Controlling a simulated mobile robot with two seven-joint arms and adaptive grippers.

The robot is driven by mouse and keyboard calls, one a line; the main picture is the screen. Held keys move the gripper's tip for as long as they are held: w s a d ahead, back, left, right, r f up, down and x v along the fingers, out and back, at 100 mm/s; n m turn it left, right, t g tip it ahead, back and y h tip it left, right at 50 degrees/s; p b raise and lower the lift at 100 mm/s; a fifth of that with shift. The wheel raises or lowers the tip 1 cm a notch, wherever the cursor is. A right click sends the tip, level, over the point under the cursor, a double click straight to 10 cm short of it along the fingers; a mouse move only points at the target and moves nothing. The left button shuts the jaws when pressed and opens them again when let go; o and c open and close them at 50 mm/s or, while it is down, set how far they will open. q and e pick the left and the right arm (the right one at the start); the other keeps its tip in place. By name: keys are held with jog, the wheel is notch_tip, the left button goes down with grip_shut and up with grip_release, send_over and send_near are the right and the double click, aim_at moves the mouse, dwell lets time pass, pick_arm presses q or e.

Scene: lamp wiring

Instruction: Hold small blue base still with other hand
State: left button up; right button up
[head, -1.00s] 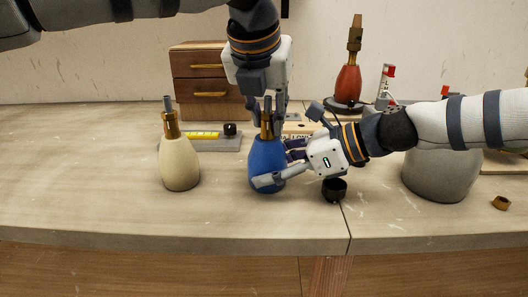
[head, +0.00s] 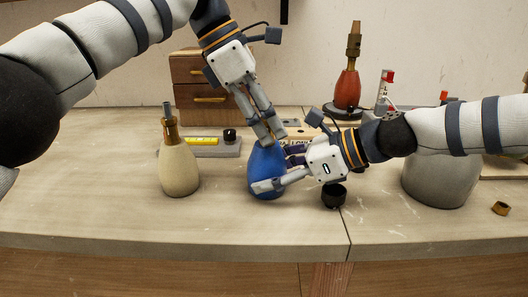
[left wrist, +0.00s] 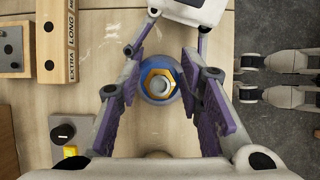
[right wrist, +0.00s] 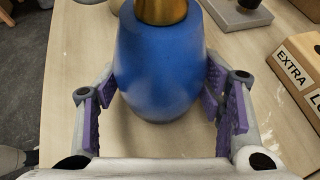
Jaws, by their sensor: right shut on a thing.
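The small blue base (head: 265,168) stands upright on the bench in the head view. My right gripper (head: 280,170) is shut on its body from the right, with a finger on either side; the right wrist view shows the blue body (right wrist: 160,65) between the purple pads, a brass neck (right wrist: 160,10) above. My left gripper (head: 269,138) comes down tilted over the top of the base. In the left wrist view its pads stand apart, on either side of the brass nut (left wrist: 160,84) and grey stud. In the head view the left fingers hide the neck.
A cream base (head: 179,168) stands to the left, a red one (head: 347,90) at the back. A black cap (head: 334,194) lies close to the right gripper. A large grey base (head: 438,180) and a brass ring (head: 500,208) are farther right. The bench front is clear.

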jog(key=o, duration=1.3)
jog(key=shift+o, duration=0.2)
